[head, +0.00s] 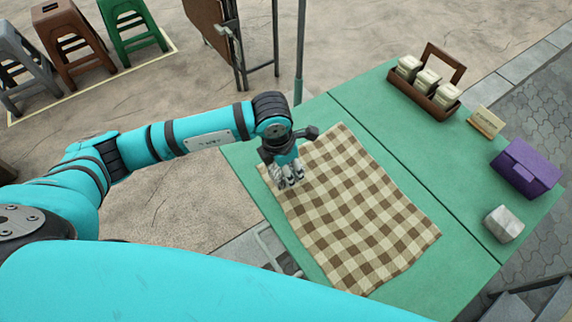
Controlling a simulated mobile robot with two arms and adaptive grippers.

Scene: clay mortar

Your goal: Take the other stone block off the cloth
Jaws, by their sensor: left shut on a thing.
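A brown-and-cream checked cloth (362,215) lies flat over the left part of the green table. One pale grey stone block (503,224) stands off the cloth, near the table's right end. My left gripper (290,183) points down at the cloth's left edge and is shut on the other stone block, which is mostly hidden by the fingers and hard to make out. I cannot tell whether that block touches the cloth. My right gripper is not in view.
A purple box (526,170), a small sign (486,122) and a wooden caddy (424,98) with white containers stand along the table's far right side. The green tabletop (440,190) is bare between the cloth and these things. Several stools (72,40) stand far left on the ground.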

